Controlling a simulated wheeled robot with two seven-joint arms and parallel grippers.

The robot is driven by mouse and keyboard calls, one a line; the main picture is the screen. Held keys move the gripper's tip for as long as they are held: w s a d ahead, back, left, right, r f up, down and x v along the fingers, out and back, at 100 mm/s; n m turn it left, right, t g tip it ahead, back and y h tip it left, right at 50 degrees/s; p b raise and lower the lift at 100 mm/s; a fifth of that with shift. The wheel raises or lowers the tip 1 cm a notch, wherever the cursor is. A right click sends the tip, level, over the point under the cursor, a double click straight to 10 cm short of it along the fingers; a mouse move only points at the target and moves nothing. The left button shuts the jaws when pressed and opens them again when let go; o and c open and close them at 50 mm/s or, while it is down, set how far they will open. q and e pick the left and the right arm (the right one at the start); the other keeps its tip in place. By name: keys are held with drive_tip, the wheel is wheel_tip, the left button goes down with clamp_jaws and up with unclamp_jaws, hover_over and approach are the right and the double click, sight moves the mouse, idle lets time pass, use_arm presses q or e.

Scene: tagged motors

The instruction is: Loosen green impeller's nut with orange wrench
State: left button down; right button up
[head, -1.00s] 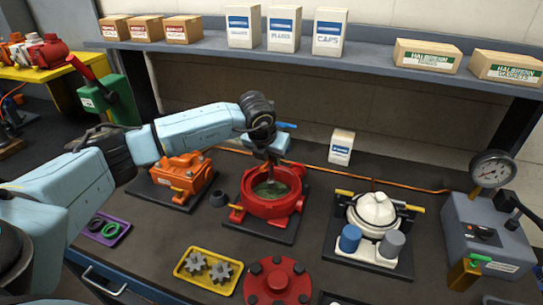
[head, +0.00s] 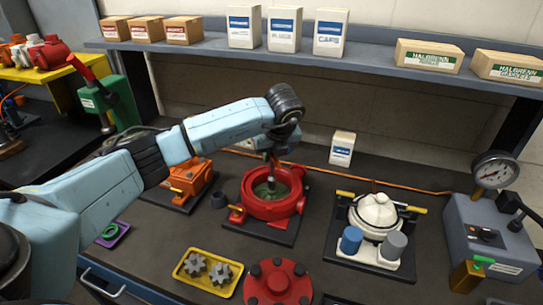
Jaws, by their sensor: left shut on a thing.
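The green impeller (head: 264,189) sits inside the open red pump housing (head: 272,208) at the middle of the bench. Its nut is too small and too covered to make out. My left gripper (head: 270,162) points down over the housing from above. It is shut on a slim dark grey thing (head: 271,181) whose lower end reaches into the housing near the impeller's middle. I cannot tell whether that thing touches the nut. I cannot make out an orange wrench. My right gripper is not in view.
A yellow tray (head: 187,275) with two grey gears and a red round cover (head: 278,288) lie in front. An orange pump (head: 190,177) stands left, a white pump (head: 376,210) right, and a gauge unit (head: 490,235) far right. A shelf (head: 370,60) spans the back.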

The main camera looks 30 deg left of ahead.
use_arm(q)
drive_tip(key=shift+r, duration=0.35)
drive_tip(key=shift+r+p, duration=1.4)
drive_tip(key=shift+r, duration=1.15)
drive_tip(key=shift+f, duration=0.1)
